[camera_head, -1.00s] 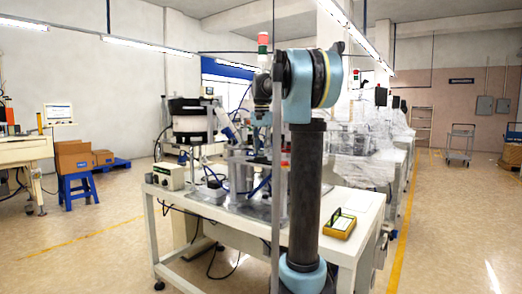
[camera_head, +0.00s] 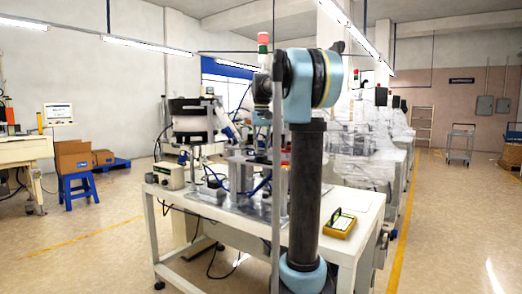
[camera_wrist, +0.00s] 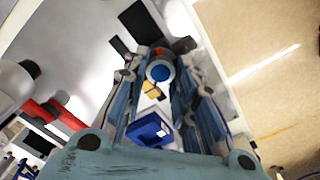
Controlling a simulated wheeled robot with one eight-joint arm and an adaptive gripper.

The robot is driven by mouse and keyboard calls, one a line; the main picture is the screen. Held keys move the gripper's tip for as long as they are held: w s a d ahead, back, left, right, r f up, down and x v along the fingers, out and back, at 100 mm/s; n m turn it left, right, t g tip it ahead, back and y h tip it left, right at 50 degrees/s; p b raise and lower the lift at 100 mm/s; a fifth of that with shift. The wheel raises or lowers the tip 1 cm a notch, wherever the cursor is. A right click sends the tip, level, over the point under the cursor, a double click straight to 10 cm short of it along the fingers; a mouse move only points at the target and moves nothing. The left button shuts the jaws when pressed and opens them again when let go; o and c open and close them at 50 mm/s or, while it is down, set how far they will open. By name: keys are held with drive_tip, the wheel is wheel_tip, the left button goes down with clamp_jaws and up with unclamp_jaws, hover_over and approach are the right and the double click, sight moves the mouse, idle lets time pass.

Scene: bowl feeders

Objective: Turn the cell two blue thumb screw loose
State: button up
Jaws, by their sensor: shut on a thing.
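In the wrist view, my gripper (camera_wrist: 158,60) reaches up the picture with a finger on each side of a round blue knob, the blue thumb screw (camera_wrist: 159,72). The gripper is shut on this screw, seen nearly end-on. Parts of the screw's sides and its mount are hidden by the fingers. In the head view, the gripper and screw are hidden behind my arm or too small to make out at the cell on the white table (camera_head: 345,262).
In the wrist view, a blue block (camera_wrist: 150,132) shows between the finger links, and a red and dark part (camera_wrist: 45,110) lies at left. In the head view, a control box (camera_head: 169,175) and a yellow-framed device (camera_head: 340,224) sit on the table. Open floor lies at left.

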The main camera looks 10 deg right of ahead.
drive_tip(key=n, duration=0.5)
drive_tip(key=shift+n, duration=2.5)
drive_tip(key=o, duration=1.1)
drive_tip(key=shift+c, duration=0.2)
wheel_tip(320, 180, up, 12)
